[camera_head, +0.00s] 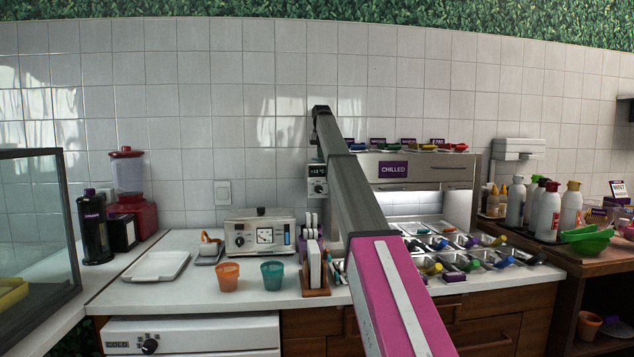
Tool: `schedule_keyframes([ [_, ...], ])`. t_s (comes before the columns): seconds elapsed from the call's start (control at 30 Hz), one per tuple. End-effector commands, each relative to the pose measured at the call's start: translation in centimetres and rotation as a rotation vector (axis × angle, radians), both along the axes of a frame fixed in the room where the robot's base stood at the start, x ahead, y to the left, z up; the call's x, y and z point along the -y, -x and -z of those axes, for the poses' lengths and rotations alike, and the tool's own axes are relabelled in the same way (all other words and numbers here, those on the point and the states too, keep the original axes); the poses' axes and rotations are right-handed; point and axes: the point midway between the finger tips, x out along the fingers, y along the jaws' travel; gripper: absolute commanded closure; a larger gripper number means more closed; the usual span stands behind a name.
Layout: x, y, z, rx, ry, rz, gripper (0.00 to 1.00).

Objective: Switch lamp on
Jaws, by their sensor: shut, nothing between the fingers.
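My arm reaches from the lower right up to a dark joint (318,117) in front of the tiled wall. My gripper is not seen; the arm's far part is hidden behind its nearer links. No free-standing lamp shows. A bright white glow (408,189) lies in the niche under the steel cabinet marked CHILLED (440,168). A small control box (317,187) with a green-lit display and a round dial is on the wall left of the cabinet, close beside my arm. A pale wall switch plate or socket (223,192) is further left.
An orange cup (227,276), a teal cup (272,275) and a wooden holder (316,292) stand along the counter's front. A steel appliance (260,236) stands behind the cups. Topping trays (478,257) and bottles (547,212) fill the right. A white tray (157,266) lies left.

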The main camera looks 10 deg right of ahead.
Motion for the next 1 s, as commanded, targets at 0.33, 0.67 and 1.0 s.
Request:
schedule_keyframes([
  [0.33, 0.0, -0.1, -2.5, 0.000, 0.000, 0.000, 1.00],
  [0.67, 0.0, -0.1, -4.7, 0.000, 0.000, 0.000, 1.00],
  [1.0, 0.0, 0.0, -6.7, 0.000, 0.000, 0.000, 1.00],
])
